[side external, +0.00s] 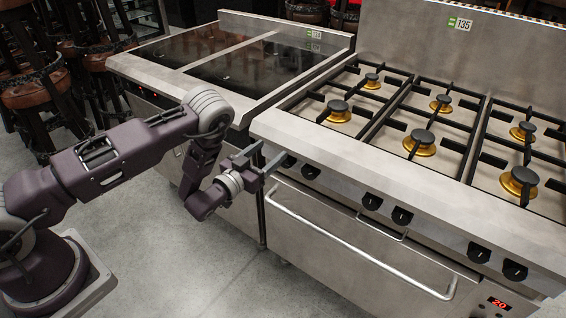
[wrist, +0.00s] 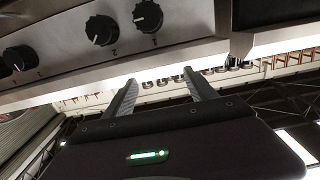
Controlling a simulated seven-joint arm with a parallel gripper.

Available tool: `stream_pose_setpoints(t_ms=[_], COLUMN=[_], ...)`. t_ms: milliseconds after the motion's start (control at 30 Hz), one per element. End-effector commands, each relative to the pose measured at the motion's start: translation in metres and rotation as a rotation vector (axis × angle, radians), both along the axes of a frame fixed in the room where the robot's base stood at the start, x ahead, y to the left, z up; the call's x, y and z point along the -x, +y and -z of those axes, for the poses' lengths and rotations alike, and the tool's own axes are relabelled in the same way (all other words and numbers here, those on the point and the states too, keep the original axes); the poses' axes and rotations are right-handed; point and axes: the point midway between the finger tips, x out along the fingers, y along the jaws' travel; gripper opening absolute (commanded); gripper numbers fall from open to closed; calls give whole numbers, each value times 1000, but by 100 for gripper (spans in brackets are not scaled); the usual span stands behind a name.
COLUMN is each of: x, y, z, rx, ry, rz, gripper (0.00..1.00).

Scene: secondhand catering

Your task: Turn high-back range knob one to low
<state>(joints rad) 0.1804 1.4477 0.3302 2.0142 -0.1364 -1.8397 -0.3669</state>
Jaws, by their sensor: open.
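The high-back range (side external: 330,143) is the steel unit at right with a tall back panel. Black knobs line its front: one beside my gripper (side external: 289,160), one just right of it (side external: 310,171), and several further right. In the wrist view three knobs show, at upper right (wrist: 148,15), upper middle (wrist: 100,31) and far left (wrist: 19,59). Small marks beside them are too small to read surely, so I cannot tell which is knob one. My gripper (side external: 268,154) is open and empty by the range's left front corner; its fingers (wrist: 160,77) appear apart from the knobs.
A steel unit with a dark flat top (side external: 275,62) stands left of the range. A long oven handle (side external: 350,240) juts out below the knobs. Burners (side external: 419,142) and black grates cover the range top. Stools (side external: 40,90) stand at far left. The floor in front is clear.

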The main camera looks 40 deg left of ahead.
Motion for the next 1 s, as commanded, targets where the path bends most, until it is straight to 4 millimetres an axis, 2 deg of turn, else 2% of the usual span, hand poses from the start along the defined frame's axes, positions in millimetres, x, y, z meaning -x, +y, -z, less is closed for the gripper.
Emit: stream_pose_setpoints(t_ms=[33,100,200,267,500,600,900,933,1000], x=[1,1,-1,-6,-51,-64,-72,-71,-71], y=[-1,-1,-1,-1,-1,-1,0,0,0], z=[30,59,80,83,82,83,83,83,83], rx=[-1,0,1,1,1,1,0,0,0], ry=[4,2,0,-2,-3,0,2,2,2], rz=[3,3,1,1,2,1,0,0,0], gripper=[65,65,65,65,65,65,65,63,50])
